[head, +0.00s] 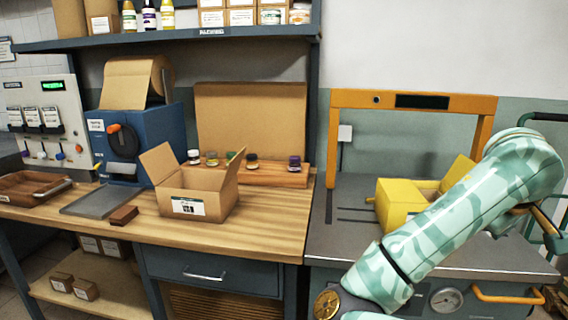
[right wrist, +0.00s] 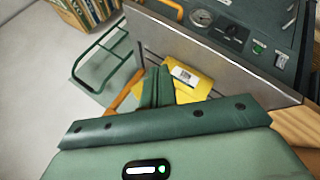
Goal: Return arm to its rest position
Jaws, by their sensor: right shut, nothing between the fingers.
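My right arm (head: 465,218), with a pale green camouflage pattern, crosses the right side of the head view in front of the grey bench. In the head view the yellow box (head: 400,203) is open and partly hidden behind my arm. My left gripper is not in view.
The grey bench (head: 345,238) has an orange frame (head: 413,97) and a gauge. An open cardboard box (head: 193,208) stands on the wooden table (head: 265,228), with small jars on a wooden rack (head: 270,174) behind. A green rail frame (right wrist: 100,55) stands beside the bench over clear floor.

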